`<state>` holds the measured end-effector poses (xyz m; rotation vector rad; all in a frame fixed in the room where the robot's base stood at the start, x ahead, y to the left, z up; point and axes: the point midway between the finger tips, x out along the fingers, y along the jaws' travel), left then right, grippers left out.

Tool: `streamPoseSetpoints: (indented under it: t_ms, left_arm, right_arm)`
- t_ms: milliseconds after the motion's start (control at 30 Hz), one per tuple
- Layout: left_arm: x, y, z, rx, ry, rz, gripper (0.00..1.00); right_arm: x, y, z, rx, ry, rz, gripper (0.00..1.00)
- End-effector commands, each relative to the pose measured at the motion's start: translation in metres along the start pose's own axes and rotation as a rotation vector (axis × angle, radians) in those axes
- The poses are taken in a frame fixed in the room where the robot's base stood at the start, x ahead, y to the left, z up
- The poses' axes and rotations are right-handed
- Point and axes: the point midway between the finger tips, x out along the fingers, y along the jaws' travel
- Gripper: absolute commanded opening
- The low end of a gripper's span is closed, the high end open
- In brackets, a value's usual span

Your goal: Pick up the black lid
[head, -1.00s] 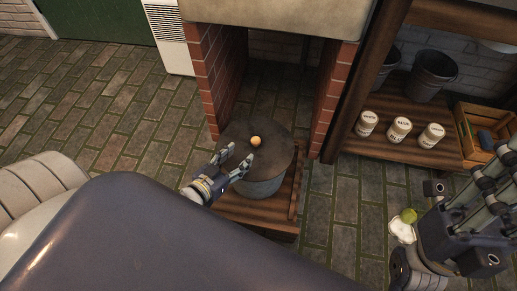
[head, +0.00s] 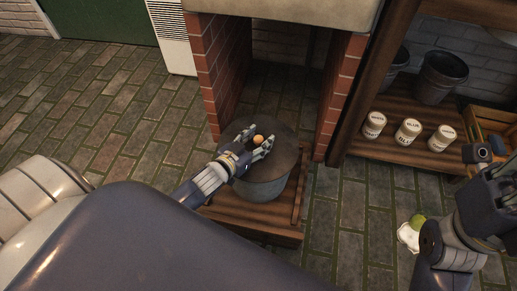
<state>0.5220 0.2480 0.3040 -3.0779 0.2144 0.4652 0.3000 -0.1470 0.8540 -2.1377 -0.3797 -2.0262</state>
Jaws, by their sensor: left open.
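The black lid (head: 284,160) sits on top of a grey round pot (head: 262,190) and has a small orange-tan knob (head: 258,139) at its middle. My left gripper (head: 256,137) is open over the lid, with one finger on each side of the knob. I cannot tell whether the fingers touch the knob. My right arm is at the right edge, and its gripper's fingertips do not show.
A wooden shelf at right holds several white jars (head: 408,131), dark buckets (head: 441,77) and a wooden crate (head: 485,118). A green and white item (head: 410,236) lies on the floor.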

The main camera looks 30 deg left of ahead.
Motion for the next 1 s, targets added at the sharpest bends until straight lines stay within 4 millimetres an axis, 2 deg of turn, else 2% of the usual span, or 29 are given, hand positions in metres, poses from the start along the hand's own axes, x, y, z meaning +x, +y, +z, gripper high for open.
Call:
streamPoseSetpoints:
  t_ms: [267,367,500,1000]
  left_arm:
    - [0.0031,0.0003,-0.0004,0.000,-0.001,0.000,0.49]
    - [0.0031,0.0003,-0.0004,-0.001,-0.001,0.000,0.31]
    - [0.0030,0.0003,-0.0003,-0.001,-0.001,0.000,0.00]
    - [0.0011,0.0003,-0.0082,0.000,0.002,0.000,0.00]
  right_arm:
    - [0.0017,-0.0002,-0.0003,-0.001,0.006,-0.002,0.31]
    - [0.0017,-0.0002,-0.0003,-0.001,0.006,-0.002,0.31]
    - [0.0016,-0.0003,-0.0003,-0.001,0.006,-0.003,0.31]
    - [0.0063,0.0000,-0.0018,0.000,0.010,-0.001,0.31]
